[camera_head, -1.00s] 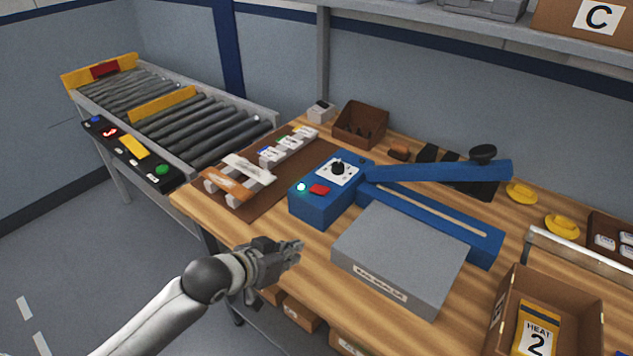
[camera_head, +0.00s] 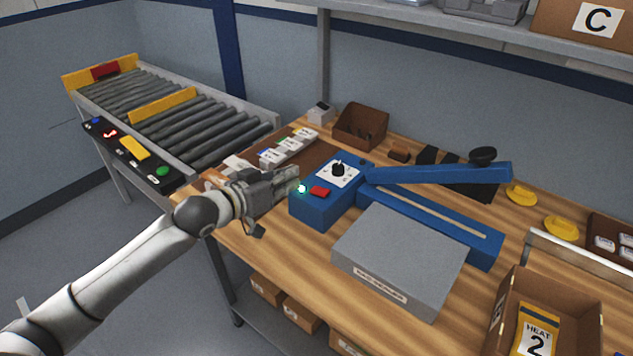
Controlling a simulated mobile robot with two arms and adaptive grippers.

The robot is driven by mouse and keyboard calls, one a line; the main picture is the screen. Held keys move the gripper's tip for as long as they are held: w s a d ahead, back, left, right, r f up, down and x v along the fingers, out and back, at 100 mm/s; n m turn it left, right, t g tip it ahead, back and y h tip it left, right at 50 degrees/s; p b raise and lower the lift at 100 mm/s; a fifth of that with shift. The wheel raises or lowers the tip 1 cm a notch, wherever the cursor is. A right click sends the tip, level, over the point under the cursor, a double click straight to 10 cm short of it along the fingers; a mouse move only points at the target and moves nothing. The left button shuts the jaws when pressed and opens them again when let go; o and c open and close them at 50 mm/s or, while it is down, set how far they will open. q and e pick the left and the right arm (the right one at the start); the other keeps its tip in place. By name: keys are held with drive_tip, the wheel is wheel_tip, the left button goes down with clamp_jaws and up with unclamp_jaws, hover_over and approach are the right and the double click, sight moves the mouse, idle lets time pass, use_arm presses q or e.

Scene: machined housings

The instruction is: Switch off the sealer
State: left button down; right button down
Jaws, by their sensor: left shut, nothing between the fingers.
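The blue sealer (camera_head: 318,209) stands on the wooden bench, its long arm (camera_head: 435,173) raised at an angle over its lower bar. Its near end carries a red switch (camera_head: 320,191), a green light (camera_head: 302,188) that is lit, and a black knob (camera_head: 338,169) on a white dial plate. My left gripper (camera_head: 297,181) is shut and empty. Its fingertips are close to the left of the green light and red switch; I cannot tell whether they touch the housing. My right gripper is not in view.
A grey box (camera_head: 400,258) sits in front of the sealer. A cardboard box (camera_head: 548,300) with a HEAT 2 packet is at right. A roller conveyor (camera_head: 180,125) with a button panel (camera_head: 130,152) stands at left. A brown bin (camera_head: 360,124) is behind.

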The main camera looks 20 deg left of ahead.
use_arm(q)
drive_tip(key=p, duration=0.2)
hover_over(320, 191)
drive_tip(key=s+a, duration=0.1)
drive_tip(key=shift+a+f, duration=0.1)
drive_tip(key=shift+f, duration=0.8)
drive_tip(key=f, duration=0.3)
drive_tip(key=shift+d+f, duration=0.15)
drive_tip(key=shift+d, duration=0.2)
drive_tip(key=shift+s+f, duration=0.1)
drive_tip(key=shift+f, duration=0.3)
drive_tip(key=shift+d+p, duration=0.1)
drive_tip(key=shift+p, duration=0.2)
